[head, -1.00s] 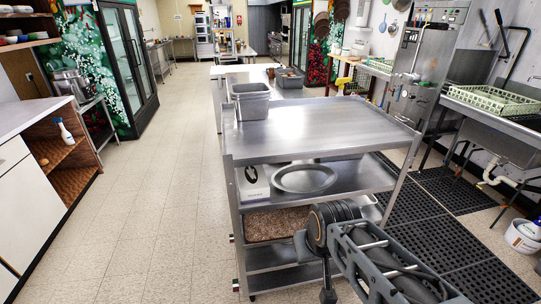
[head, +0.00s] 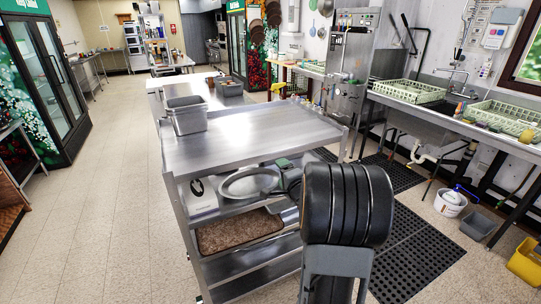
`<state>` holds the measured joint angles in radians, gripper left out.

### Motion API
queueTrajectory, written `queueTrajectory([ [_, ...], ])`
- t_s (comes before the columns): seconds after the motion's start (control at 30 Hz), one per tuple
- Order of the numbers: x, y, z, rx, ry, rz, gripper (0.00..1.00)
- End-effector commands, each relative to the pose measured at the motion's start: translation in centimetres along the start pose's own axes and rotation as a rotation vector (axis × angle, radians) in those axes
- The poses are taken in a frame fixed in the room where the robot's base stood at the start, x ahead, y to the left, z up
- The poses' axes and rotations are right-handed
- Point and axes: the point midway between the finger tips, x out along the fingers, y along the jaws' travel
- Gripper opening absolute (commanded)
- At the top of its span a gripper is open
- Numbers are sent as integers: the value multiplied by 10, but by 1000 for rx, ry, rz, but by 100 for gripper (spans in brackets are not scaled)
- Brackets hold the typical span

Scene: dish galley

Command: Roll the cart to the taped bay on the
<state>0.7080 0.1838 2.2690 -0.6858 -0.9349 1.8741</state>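A steel cart (head: 250,138) with several shelves stands in the middle of the head view. A grey tub (head: 187,116) sits at the left end of its top. A round metal tray (head: 249,182) and a white box (head: 200,196) are on the shelf below, and a brown tray (head: 240,231) lies lower down. My arm rises in front of the cart's right end, its dark joint large in the picture. Behind that joint, part of my arm reaches toward the cart's near side. My gripper's fingertips are hidden, so I cannot tell whether they touch the cart. No taped bay shows.
Open tiled floor (head: 110,195) runs along the left. A glass-door fridge (head: 48,75) stands far left. Black mats (head: 415,255) lie right of the cart before the sink counter (head: 420,118). A white bucket (head: 450,203) and yellow bucket (head: 526,262) stand at right.

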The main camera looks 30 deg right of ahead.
Motion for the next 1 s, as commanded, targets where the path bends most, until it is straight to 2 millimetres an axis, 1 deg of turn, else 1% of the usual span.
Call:
queueTrajectory([
  [0.03, 0, 1, -4, 36, -8, -19, 72],
  [0.17, 5, 2, -8, 97, -29, -56, 72],
  [0.27, 18, 1, -8, 112, -35, -66, 72],
  [0.5, 64, -2, -6, 112, -35, -66, 72],
  [0.7, 96, -6, -5, 112, -35, -65, 72],
  [0.83, 109, -7, -6, 111, -34, -64, 72],
  [1.0, 117, -8, -5, 111, -33, -65, 72],
])
